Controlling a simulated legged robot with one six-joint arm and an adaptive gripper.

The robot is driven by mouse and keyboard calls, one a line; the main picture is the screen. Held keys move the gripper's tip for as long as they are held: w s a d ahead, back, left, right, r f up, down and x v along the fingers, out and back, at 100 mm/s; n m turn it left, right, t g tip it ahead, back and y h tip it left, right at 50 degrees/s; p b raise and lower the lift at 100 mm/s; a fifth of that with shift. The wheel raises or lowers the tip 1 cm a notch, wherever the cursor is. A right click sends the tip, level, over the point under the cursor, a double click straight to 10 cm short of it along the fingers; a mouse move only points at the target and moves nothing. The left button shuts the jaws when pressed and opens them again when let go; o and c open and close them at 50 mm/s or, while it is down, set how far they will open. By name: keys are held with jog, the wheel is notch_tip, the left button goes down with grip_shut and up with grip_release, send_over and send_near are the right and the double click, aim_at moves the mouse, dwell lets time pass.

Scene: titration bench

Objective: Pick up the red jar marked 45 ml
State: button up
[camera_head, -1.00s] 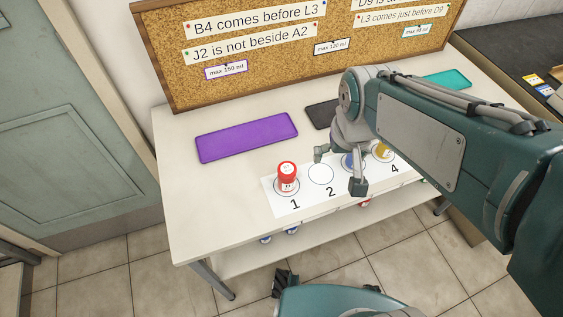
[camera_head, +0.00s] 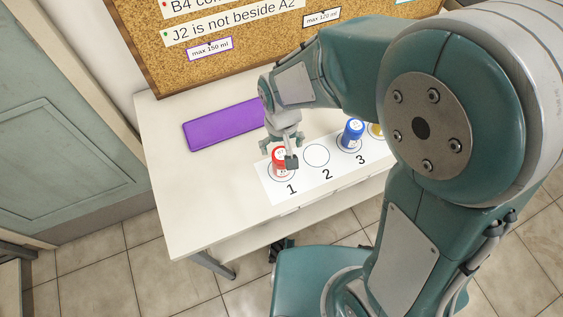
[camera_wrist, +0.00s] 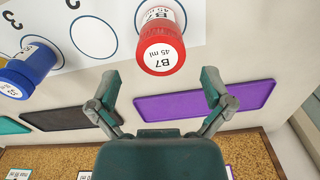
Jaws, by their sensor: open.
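The red jar (camera_head: 281,163) stands upright on circle 1 of the numbered white strip (camera_head: 265,186). In the wrist view the red jar (camera_wrist: 160,50) shows a white lid label reading B7, 45 ml. My gripper (camera_head: 281,155) is above and around the jar in the head view and partly hides it. In the wrist view my gripper (camera_wrist: 164,82) has its two fingers spread wide, with the jar beyond the gap between the fingertips. The fingers do not appear to touch the jar.
A blue jar (camera_head: 351,133) stands on circle 3, and a yellow jar (camera_head: 376,130) is partly hidden by my arm. Circle 2 (camera_head: 317,155) is empty. A purple tray (camera_head: 222,124) lies behind the strip. A corkboard (camera_head: 240,45) stands at the back of the table.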

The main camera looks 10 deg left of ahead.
aim_at(281, 154)
notch_tip(281, 154, down, 4)
jog(key=shift+s+f, duration=0.1)
jog(key=c, duration=1.1)
jog(key=shift+c, duration=0.2)
jog(key=shift+r, duration=0.55)
jog(key=r, duration=0.2)
jog(key=shift+s+r, duration=0.2)
jog(key=shift+r, duration=0.2)
jog(key=s+d+r, duration=0.6)
jog(key=s+r, duration=0.3)
jog(key=s, duration=0.2)
jog(key=shift+s+d, duration=0.3)
jog(key=shift+d, duration=0.05)
